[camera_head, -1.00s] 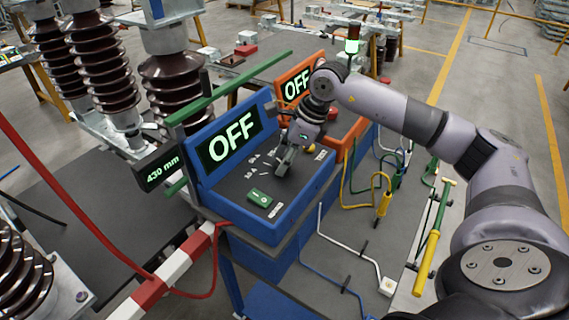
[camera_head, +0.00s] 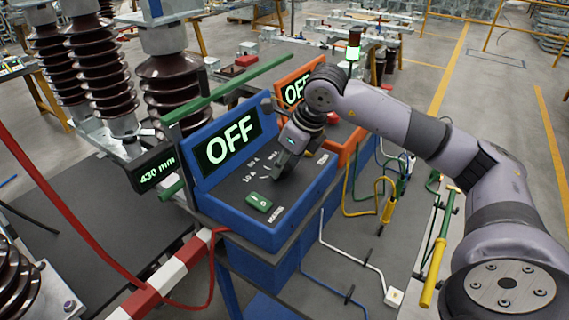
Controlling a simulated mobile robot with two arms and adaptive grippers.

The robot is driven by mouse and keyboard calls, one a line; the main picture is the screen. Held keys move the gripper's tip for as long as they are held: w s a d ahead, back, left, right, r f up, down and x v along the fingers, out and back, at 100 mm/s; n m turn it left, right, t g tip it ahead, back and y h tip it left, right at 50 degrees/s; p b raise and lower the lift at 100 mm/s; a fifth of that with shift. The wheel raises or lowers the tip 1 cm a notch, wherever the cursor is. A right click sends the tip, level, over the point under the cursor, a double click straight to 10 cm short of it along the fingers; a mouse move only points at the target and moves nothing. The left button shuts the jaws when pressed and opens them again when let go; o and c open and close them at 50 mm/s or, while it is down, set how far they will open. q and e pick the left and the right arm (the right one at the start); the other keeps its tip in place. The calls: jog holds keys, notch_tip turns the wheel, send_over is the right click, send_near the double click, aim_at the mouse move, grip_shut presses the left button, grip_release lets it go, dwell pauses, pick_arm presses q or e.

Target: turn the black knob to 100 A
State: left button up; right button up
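The blue tester (camera_head: 262,224) stands on a dark bench, its screen (camera_head: 229,143) reading OFF. On its dark sloped panel are white scale marks, among them what looks like "50 A" and "10 A", and a green rocker switch (camera_head: 258,201). My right gripper (camera_head: 280,170) reaches down onto this panel from the right, beside the scale marks. The black knob is not visible; my gripper covers that part of the panel. I cannot tell whether the fingers touch the knob or how far apart they are. My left gripper is not in view.
An orange unit (camera_head: 343,148), also reading OFF, stands right behind the blue tester. Brown ribbed insulators (camera_head: 178,92) and a 430 mm display (camera_head: 157,169) are at left. A red-white barrier (camera_head: 172,268) and red cable cross the front left. A yellow-green rod (camera_head: 436,252) lies right.

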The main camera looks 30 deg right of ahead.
jog(key=o, duration=1.2)
jog(key=shift+c, duration=0.2)
jog(key=v, duration=1.2)
jog(key=shift+s, duration=0.1)
